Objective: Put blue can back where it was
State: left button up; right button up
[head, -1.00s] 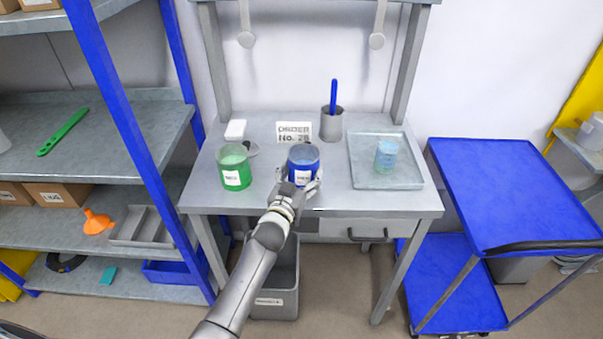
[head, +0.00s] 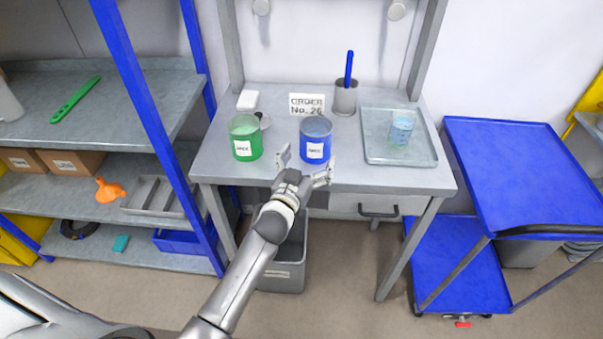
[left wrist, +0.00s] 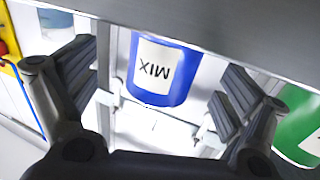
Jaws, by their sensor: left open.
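The blue can (head: 316,143) with a white label stands upright on the grey workbench (head: 385,180), near its front edge. My left gripper (head: 304,166) is open just in front of the can, its fingers spread and empty. In the left wrist view the blue can (left wrist: 160,80) appears upside down, its label reading MIX, beyond and between the open fingers (left wrist: 155,100). A gap shows between the fingers and the can. My right gripper is not in view.
A green can (head: 246,138) stands left of the blue can. A tray (head: 430,155) holding a light-blue clear container (head: 401,130) is to the right. An order sign (head: 307,104) and a grey cup (head: 345,99) with a blue stick stand behind. A blue cart (head: 530,170) is at right.

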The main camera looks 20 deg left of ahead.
pick_arm(q)
jog(key=shift+s, duration=2.75)
